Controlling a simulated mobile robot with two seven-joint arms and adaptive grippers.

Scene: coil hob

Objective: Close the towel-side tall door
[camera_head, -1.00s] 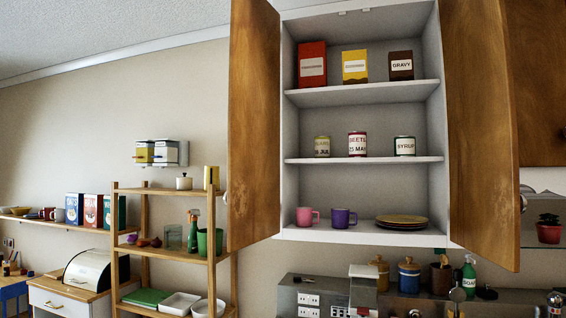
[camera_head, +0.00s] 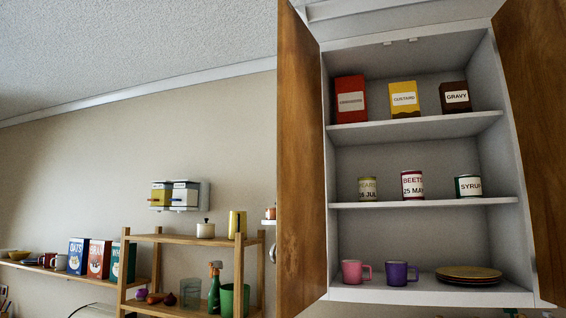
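A tall wall cabinet (camera_head: 414,205) stands open on the right of the head view. Its left wooden door (camera_head: 302,165) is swung wide open, seen at a steep angle, with a round knob (camera_head: 272,253) at its left edge. Its right wooden door (camera_head: 536,130) is also open and is cut off by the right picture edge. No towel shows, so I cannot tell which door is the towel-side one. Neither of my grippers is in view.
The cabinet holds boxes, tins, a pink mug (camera_head: 354,272), a purple mug (camera_head: 398,273) and stacked plates (camera_head: 468,274). A wooden shelf rack (camera_head: 190,238) stands left of the left door. Cereal boxes (camera_head: 99,258) stand on a wall shelf farther left.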

